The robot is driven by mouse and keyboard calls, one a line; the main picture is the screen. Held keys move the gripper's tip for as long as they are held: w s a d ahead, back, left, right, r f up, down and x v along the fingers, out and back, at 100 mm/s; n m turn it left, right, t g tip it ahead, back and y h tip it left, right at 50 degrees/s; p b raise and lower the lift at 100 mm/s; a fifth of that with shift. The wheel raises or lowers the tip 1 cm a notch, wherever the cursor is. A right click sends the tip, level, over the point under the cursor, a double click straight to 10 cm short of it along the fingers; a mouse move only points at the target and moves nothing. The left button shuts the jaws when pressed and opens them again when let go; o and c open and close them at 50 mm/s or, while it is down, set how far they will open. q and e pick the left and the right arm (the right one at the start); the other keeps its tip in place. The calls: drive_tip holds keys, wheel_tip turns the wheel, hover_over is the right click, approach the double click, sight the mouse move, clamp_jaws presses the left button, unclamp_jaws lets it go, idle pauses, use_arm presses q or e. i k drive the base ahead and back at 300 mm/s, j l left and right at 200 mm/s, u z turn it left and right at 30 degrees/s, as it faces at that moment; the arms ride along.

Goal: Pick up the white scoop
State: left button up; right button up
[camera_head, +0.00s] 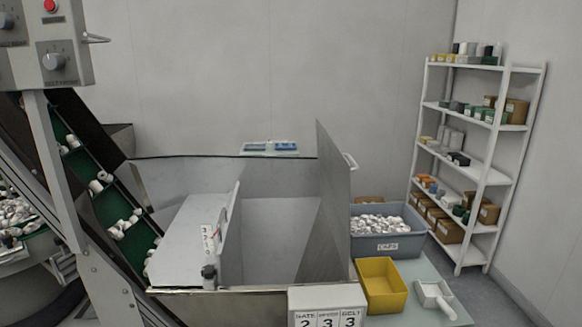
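The white scoop (436,297) lies on the pale table (421,269) at the lower right of the head view. Its pan is toward the back and its handle points toward the front right. It sits just right of the yellow bin (381,285), with nothing on top of it. Neither of my grippers shows in this view.
A grey-blue crate (389,246) of white caps stands behind the yellow bin. A metal hopper (280,225) with a tall side panel (331,200) stands to the left. A green conveyor (113,210) carries caps. A white shelf rack (498,150) stands at the back right.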

sight(434, 295)
drive_tip(key=l+u, duration=0.3)
drive_tip(key=l, duration=0.85)
drive_tip(key=l+u, duration=0.25)
drive_tip(key=l, duration=0.9)
